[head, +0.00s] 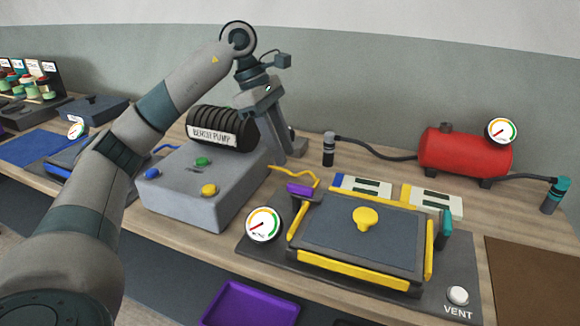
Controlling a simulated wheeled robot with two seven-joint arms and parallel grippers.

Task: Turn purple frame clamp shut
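The purple frame clamp (300,190) sits at the back left corner of the yellow-edged mould frame (352,268). Its purple handle lies roughly level above a dark post. The frame's grey lid (335,228) has a yellow knob (365,217) on top. A teal clamp (445,230) stands upright at the frame's right side. My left gripper (287,158) points down just behind and above the purple clamp, beside the bench pump box. It looks apart from the clamp, and I see nothing held. The gap between its fingers is not clear. My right gripper is out of view.
The grey pump box (185,195) with coloured buttons stands close left of the gripper. A gauge (263,224) stands at the frame's left. A red tank (465,152) and black hoses lie at the back. A vent button (458,295) is front right.

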